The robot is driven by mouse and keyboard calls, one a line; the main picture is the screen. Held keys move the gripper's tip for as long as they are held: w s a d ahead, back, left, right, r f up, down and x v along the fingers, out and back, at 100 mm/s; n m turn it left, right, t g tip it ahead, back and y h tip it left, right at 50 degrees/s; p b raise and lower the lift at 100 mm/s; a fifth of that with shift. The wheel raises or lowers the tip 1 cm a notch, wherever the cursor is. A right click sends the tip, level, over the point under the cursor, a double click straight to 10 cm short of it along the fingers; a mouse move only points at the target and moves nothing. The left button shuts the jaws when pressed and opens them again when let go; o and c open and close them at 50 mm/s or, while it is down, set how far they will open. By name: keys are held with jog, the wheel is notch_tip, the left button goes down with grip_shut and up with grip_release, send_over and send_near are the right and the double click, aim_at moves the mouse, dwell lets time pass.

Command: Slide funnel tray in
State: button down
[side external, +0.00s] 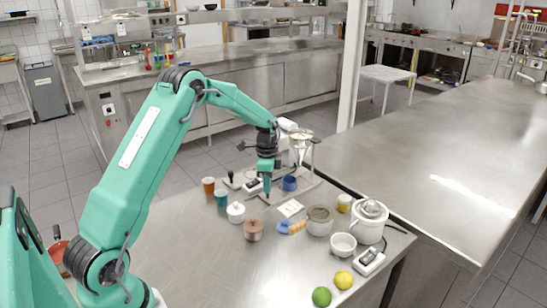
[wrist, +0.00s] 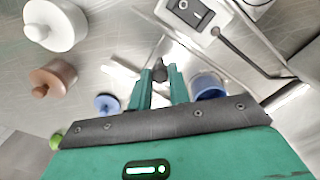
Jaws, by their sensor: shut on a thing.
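My gripper (side external: 266,190) points down over the far part of the steel table. In the wrist view my gripper (wrist: 160,88) is shut on a dark knob (wrist: 160,70) between its fingertips. The knob seems to sit on a thin metal part running away from the fingers, perhaps the funnel tray's handle; the tray itself I cannot clearly make out. A stand with a clear funnel-like top (side external: 301,147) rises just behind and right of my gripper. Its lower part is partly hidden by my arm.
A blue cup (side external: 289,184) stands close right of my gripper, and a white switch box (side external: 252,186) close left. The front left tabletop is clear.

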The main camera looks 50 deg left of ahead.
jog(key=shift+r, duration=0.1)
jog(key=c, duration=1.3)
grip_release()
jog(key=shift+r, duration=3.85)
